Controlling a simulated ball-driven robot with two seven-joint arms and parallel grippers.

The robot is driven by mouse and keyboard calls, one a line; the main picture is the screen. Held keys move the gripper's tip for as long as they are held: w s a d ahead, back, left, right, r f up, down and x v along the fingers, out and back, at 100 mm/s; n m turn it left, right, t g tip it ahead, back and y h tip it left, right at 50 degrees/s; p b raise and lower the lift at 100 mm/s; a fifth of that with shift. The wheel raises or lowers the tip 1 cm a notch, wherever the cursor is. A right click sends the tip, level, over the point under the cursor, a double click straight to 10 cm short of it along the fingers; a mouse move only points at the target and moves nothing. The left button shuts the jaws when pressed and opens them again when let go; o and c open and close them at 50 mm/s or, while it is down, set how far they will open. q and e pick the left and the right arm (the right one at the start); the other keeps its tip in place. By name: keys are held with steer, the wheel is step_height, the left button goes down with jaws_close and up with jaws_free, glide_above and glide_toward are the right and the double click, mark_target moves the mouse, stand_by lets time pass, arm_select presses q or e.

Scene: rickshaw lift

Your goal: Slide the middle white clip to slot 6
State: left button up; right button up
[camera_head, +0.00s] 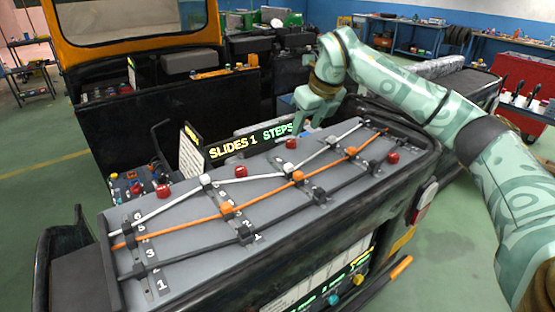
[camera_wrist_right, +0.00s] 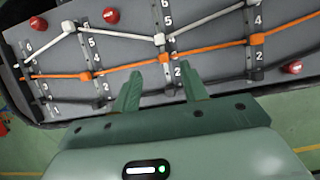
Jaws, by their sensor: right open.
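A grey board (camera_head: 180,255) carries white, orange and black lines with clips on numbered rails. The middle white clip (camera_head: 287,167) sits on the middle rail, just above the middle orange clip (camera_head: 298,176). In the right wrist view this white clip (camera_wrist_right: 159,39) is beside the 4, with the orange clip (camera_wrist_right: 164,57) just below it. A left white clip (camera_head: 206,180) and a right white clip (camera_head: 331,141) sit on other rails. My left gripper is out of view.
Red knobs stand on the board, one left of the middle rail (camera_head: 241,171) and one near its far end (camera_head: 291,143). A sign panel (camera_head: 240,145) stands along the far edge. Black clips (camera_head: 319,195) lie on the near side.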

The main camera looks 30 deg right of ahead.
mark_target(289, 165)
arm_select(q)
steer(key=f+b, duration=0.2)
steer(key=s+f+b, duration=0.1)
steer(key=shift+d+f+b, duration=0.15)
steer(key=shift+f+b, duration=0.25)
arm_select(e)
steer(key=x, duration=1.6)
steer(key=shift+f, duration=0.2)
jaws_close()
steer(key=shift+d, duration=0.1)
